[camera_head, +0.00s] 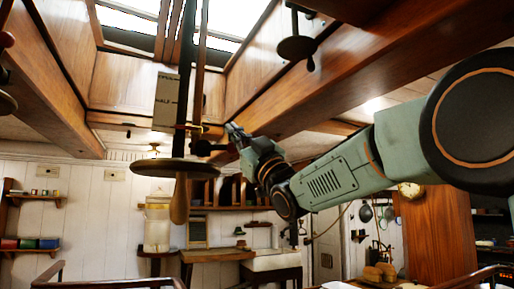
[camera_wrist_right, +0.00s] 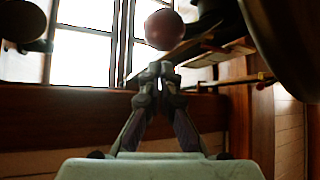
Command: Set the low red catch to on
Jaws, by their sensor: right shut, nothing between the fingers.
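My right gripper (camera_head: 232,130) reaches in from the right, below the skylight, beside a hanging dark rod. In the right wrist view its fingertips (camera_wrist_right: 161,68) are together with nothing between them. A dull red round knob (camera_wrist_right: 164,30) shows just above the fingertips there; I cannot tell whether they touch. A thin red and yellow bar (camera_head: 188,127) crosses near the rod, left of the gripper; a similar red-tipped piece (camera_wrist_right: 262,82) shows at right in the wrist view. I cannot tell which red part is the low catch, or its setting. My left gripper is out of view.
The rod carries a wide dark disc (camera_head: 178,168) with a wooden handle (camera_head: 180,202) below. A lettered card (camera_head: 166,101) hangs by it. Wooden beams (camera_head: 310,85) frame the skylight. Another dark disc fitting (camera_head: 297,48) hangs at upper right.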

